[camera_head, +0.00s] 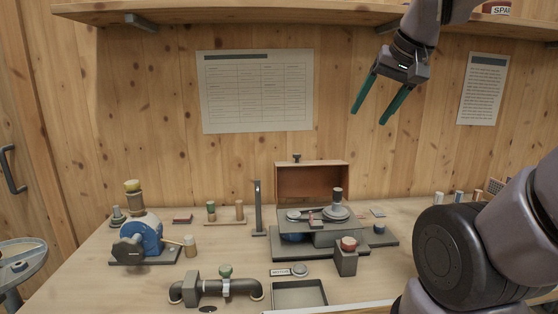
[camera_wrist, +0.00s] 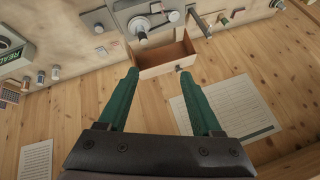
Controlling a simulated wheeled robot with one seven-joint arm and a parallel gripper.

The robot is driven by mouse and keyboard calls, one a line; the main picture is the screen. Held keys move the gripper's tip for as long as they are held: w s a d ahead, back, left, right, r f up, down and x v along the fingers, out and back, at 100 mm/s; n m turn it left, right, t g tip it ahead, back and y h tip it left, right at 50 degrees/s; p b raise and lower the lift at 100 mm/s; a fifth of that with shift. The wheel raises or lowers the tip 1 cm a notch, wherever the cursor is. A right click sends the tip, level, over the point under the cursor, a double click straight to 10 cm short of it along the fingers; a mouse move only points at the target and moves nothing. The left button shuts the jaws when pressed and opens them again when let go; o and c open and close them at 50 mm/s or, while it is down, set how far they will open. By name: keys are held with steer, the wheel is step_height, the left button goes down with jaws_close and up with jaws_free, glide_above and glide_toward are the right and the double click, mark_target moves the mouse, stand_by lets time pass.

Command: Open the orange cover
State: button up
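The orange cover (camera_head: 312,178) stands upright at the back of a grey machine (camera_head: 345,242) in the middle of the bench. It looks like a shallow orange-brown box, its hollow side facing the head camera, with a small dark knob (camera_head: 296,158) on its upper edge. In the wrist view the cover (camera_wrist: 152,68) shows beyond my fingertips, tipped back from the machine. My gripper (camera_head: 368,117) is high in front of the wall, above and right of the cover. Its two green fingers (camera_wrist: 158,74) are wide apart and empty, touching nothing.
A blue pump-like device (camera_head: 148,238) stands at the left of the bench. A dark pipe with a valve (camera_head: 225,289) and an open tray (camera_head: 299,294) lie in front. A red-topped block (camera_head: 346,262) stands before the machine. A wooden shelf (camera_head: 250,13) runs above.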

steer(key=w+a+f+n+g, duration=0.1)
steer(key=w+a+f+n, duration=0.15)
steer(key=w, duration=0.75)
steer(key=w+a+f+n+g, duration=0.1)
steer(key=w+a+f+n, duration=0.15)
steer(key=w, duration=0.75)
steer(key=w+a+f+n+g, duration=0.1)
steer(key=w+a+f+n, duration=0.2)
steer(key=w, duration=0.7)
steer(key=shift+m, duration=0.6)
steer(key=x, duration=1.1)
jaws_close()
steer(key=shift+d, duration=0.1)
